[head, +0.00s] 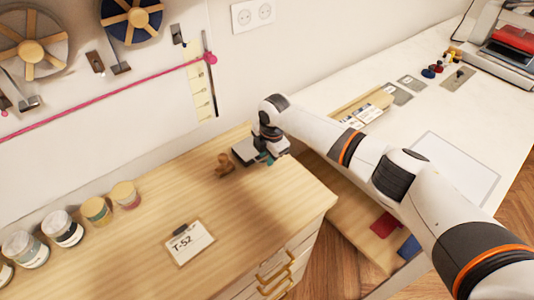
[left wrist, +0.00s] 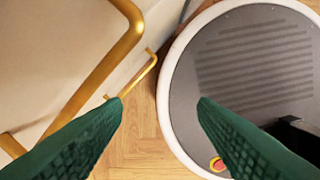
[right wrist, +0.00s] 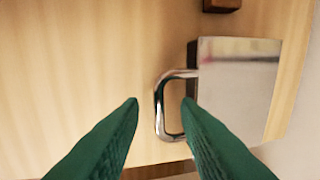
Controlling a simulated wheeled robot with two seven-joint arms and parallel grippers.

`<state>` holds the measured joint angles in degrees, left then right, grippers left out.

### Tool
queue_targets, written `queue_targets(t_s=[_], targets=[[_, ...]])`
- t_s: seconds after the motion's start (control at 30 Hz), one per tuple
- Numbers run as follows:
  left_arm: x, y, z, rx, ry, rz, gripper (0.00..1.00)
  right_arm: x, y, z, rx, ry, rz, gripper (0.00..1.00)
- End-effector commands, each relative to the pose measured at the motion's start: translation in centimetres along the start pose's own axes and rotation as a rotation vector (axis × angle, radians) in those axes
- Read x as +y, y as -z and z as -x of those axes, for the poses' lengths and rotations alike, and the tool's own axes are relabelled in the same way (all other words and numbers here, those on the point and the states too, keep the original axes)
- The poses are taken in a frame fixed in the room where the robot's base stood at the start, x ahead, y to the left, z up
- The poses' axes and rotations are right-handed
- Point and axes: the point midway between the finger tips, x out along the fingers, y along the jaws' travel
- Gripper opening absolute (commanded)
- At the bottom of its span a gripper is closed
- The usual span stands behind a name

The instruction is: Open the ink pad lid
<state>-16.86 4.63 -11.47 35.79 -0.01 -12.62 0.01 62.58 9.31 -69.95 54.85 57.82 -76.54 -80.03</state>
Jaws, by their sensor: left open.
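The ink pad is a silver-grey box with a wire loop handle. In the head view the ink pad (head: 244,153) sits on the wooden cabinet top, partly hidden by my right gripper (head: 268,157). In the right wrist view the ink pad (right wrist: 240,85) shows a flat, shiny lid that looks closed, with its handle (right wrist: 159,105) on the left side. My right gripper (right wrist: 161,101) is open. Its fingertips appear on either side of the handle's outer bar; contact cannot be told. My left gripper (left wrist: 160,98) is open and empty, beside the cabinet's gold drawer handles (left wrist: 100,70).
A brown wooden stamp (head: 225,163) stands left of the ink pad. Several jars (head: 62,229) line the wall side, and a T-52 card (head: 188,242) lies near the cabinet front. A white table (head: 408,120) is at right.

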Motion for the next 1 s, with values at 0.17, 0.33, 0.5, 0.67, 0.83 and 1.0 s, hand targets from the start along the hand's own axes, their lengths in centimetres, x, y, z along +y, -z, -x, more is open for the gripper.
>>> queue_targets(t_s=[0.17,0.33,0.5,0.67,0.83,1.0], targets=[[-0.1,0.4,0.0,0.006,0.001,0.000,0.53,0.0,0.0,0.0,0.000,0.000,0.000,0.20],[-0.1,0.7,0.0,0.011,0.001,0.000,0.53,0.0,0.0,0.0,0.000,0.000,0.000,0.00],[-0.1,0.8,0.0,0.012,0.001,0.000,0.53,0.0,0.0,0.0,0.000,0.000,0.000,0.00],[-0.1,0.8,0.1,0.012,0.001,0.000,0.53,-0.1,0.0,0.2,0.000,0.000,0.000,0.00],[-0.1,0.7,0.4,0.012,0.002,0.000,0.53,-0.4,-0.1,0.9,-0.002,0.001,-0.002,0.00],[-0.1,0.7,0.8,0.011,0.002,0.000,0.53,-1.2,-0.1,2.1,-0.002,0.005,0.000,0.00]])
